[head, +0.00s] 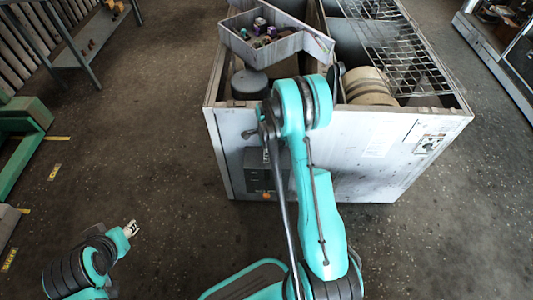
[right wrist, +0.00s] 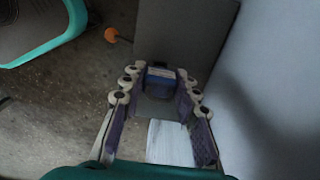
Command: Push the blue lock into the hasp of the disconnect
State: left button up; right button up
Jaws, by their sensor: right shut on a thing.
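The blue lock (right wrist: 160,73) shows in the right wrist view as a small blue band between the fingertips of my right gripper (right wrist: 160,82). That gripper is shut on it, one finger on each side. The dark grey disconnect (head: 258,170) is fixed to the front of the housing, and its box also fills the top of the right wrist view (right wrist: 186,38). An orange knob (right wrist: 115,35) sticks out beside the box. The hasp and the lock's shackle cannot be made out. In the head view my arm covers part of the disconnect. My left gripper (head: 131,228) is low at the left, away from the housing; its opening is too small to judge.
The pale blower housing (head: 375,150) has an open top with a wire grate (head: 400,55). A grey bin (head: 290,45) of small parts sits on its back left rim. A shelf (head: 85,45) and a green machine (head: 25,120) stand at the left. The floor between is clear.

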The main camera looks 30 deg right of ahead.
jog(key=shift+f, duration=1.15)
jog(key=o, duration=1)
notch_tip(320, 180, up, 12)
